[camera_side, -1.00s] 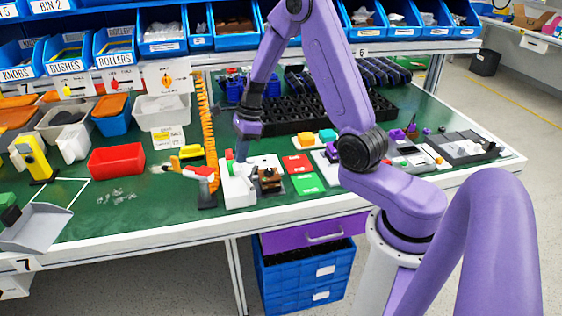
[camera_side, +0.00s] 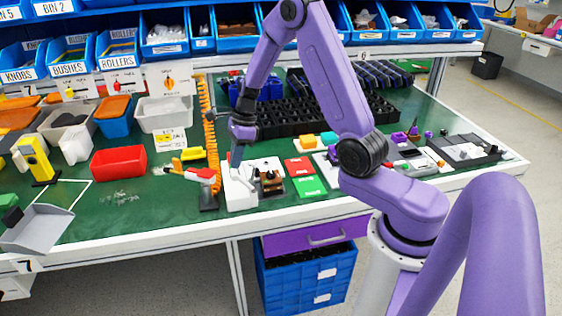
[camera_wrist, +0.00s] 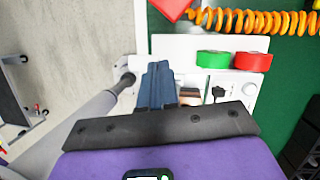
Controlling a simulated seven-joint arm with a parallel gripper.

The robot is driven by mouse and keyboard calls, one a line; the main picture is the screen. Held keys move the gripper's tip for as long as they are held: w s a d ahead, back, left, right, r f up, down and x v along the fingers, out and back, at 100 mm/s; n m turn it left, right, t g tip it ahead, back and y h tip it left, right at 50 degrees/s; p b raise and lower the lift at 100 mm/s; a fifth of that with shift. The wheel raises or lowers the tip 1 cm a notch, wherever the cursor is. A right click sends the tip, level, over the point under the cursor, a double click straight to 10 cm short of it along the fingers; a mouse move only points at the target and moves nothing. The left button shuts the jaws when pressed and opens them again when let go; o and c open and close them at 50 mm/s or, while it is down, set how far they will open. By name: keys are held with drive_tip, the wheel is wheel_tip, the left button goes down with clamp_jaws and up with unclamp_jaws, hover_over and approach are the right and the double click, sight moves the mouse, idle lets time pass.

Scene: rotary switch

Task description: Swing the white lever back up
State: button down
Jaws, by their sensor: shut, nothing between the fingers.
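The white switch box (camera_side: 241,198) stands on the green bench in the side view. A thin pale part at its right (camera_side: 249,178) looks like the white lever, slanting down to the right, but it is too small to be sure. My gripper (camera_side: 234,165) is shut and empty, fingers pointing down over the box's back left part. In the wrist view my dark blue gripper fingers (camera_wrist: 158,68) lie over the white box panel (camera_wrist: 180,46); whether they touch it I cannot tell.
An orange coiled hose (camera_side: 209,130) rises behind the box. A red-and-yellow tool (camera_side: 196,175) is close left; a brown-and-black block (camera_side: 271,182) is close right.

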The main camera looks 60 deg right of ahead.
drive_tip(key=v, duration=1.3)
drive_tip(key=shift+w, duration=0.15)
drive_tip(key=shift+d, duration=0.1)
drive_tip(key=s+a+n+g+h, duration=0.2)
drive_tip(key=s+a+n, duration=0.9)
drive_tip(key=a+n, duration=0.45)
drive_tip(key=s+n+t+h, duration=0.1)
drive_tip(key=s+n, duration=1.8)
drive_tip(key=n, duration=0.3)
drive_tip(key=shift+s+d+f, duration=0.35)
drive_tip(key=shift+f, duration=0.05)
